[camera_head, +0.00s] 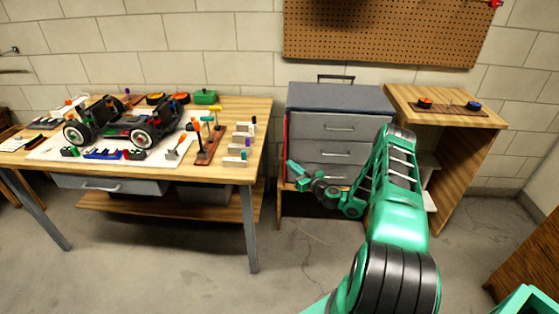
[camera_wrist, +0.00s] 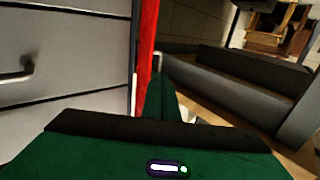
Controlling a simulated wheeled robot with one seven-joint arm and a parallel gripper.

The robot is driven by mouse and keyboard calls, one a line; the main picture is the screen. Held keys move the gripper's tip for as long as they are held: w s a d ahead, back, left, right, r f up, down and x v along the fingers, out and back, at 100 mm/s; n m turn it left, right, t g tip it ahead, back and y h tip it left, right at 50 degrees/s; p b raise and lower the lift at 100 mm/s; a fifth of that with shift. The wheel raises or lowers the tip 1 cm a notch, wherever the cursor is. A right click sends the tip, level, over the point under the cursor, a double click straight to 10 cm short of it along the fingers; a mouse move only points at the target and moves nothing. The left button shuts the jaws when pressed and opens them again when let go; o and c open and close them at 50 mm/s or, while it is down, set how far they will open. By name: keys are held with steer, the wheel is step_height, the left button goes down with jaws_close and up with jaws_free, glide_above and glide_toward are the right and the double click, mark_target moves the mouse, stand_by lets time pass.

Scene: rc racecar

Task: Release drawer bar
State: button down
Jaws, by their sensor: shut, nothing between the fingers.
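The grey drawer cabinet (camera_head: 340,97) stands in the middle of the head view, with several drawers and bar handles. A red vertical strip, perhaps the drawer bar, runs along its left front edge (camera_head: 286,130); it also shows in the wrist view (camera_wrist: 147,45). My gripper (camera_head: 291,166) is shut and empty near the cabinet's lower left front. In the wrist view my green fingers (camera_wrist: 162,97) point toward the red strip and overlap its lower part. I cannot tell whether they touch it. A drawer handle (camera_wrist: 18,75) shows at the left there.
A wooden workbench (camera_head: 240,178) with a toy car chassis (camera_head: 125,120) and small parts stands left of the cabinet. A wooden stand (camera_head: 450,150) is at its right. A pegboard (camera_head: 380,35) hangs above. The floor in front is partly clear.

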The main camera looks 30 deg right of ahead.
steer(key=w, duration=0.7)
steer(key=shift+w+a, duration=0.3)
steer(key=shift+a, duration=0.05)
